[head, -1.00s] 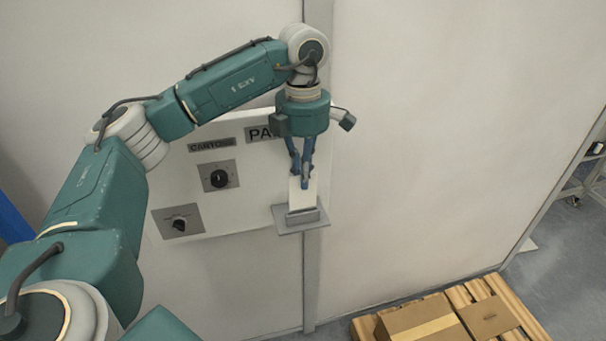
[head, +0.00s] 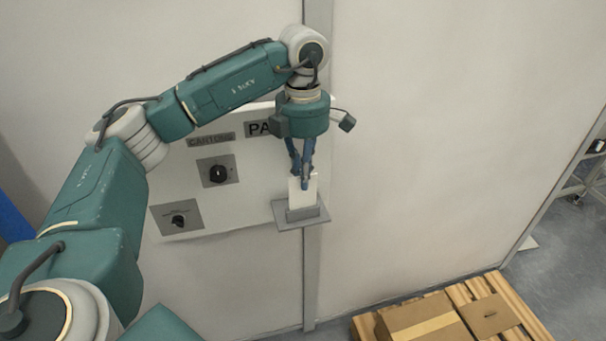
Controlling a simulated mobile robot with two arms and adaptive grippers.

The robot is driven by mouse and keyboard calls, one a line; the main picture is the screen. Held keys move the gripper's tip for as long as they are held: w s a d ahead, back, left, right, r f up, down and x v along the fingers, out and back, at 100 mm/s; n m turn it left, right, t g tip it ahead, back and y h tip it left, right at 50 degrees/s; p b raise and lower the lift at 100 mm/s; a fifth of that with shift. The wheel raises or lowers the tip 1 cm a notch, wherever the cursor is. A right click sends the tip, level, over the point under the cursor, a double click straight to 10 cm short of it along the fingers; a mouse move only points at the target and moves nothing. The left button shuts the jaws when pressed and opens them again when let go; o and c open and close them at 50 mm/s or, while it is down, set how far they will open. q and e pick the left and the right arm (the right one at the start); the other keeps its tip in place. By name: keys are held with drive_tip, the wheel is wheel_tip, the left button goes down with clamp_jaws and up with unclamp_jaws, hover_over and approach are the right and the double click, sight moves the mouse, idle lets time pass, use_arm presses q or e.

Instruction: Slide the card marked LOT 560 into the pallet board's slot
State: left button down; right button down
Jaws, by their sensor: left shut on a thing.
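My left gripper (head: 303,182) points down in front of the white wall board (head: 245,205) and is shut on a white card (head: 302,198). The card stands upright. Its lower edge is at the grey slot holder (head: 302,215) on a small plate at the board's lower right; I cannot tell how deep it sits. No marking on the card can be read. My right gripper is not in view.
A "CARTONS" label (head: 211,140) and two black knobs on grey plates, an upper one (head: 217,173) and a lower one (head: 178,219), are left of the gripper. Cardboard boxes (head: 425,322) lie on a wooden pallet at lower right. The wall right of the holder is clear.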

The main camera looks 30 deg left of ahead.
use_arm(q)
drive_tip(key=shift+f+b, duration=0.75)
drive_tip(key=shift+f, duration=0.45)
idle(0.4)
drive_tip(key=c, duration=1.8)
unclamp_jaws()
wheel_tip(320, 180, up, 12)
